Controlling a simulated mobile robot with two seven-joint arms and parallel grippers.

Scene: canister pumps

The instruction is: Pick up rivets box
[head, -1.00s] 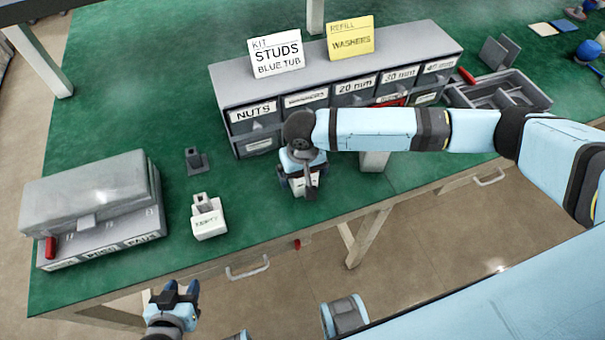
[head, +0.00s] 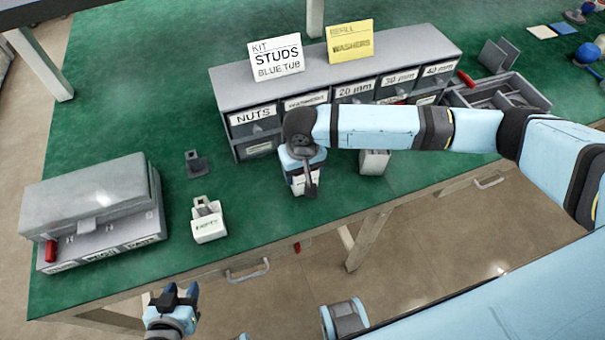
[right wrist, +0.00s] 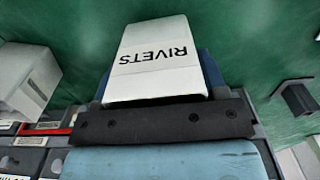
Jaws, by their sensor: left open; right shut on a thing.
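The rivets box (right wrist: 150,85) is white with a black RIVETS label and fills the middle of the right wrist view. In the head view the white box (head: 298,185) shows only in part below my right gripper (head: 303,165), which hides the rest. My right gripper is shut on it; a dark blue finger shows beside the box in the right wrist view. I cannot tell whether the box touches the bench. My left gripper (head: 176,292) is open and empty, low at the front left, off the bench edge.
A white box labelled EMPTY (head: 208,222) stands left of the held box. Another white box (head: 374,164) stands right, partly under my right arm. Behind is a grey drawer cabinet (head: 225,85) with signs on top. A grey case (head: 90,195) stands at left, a divided tray (head: 545,101) at right.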

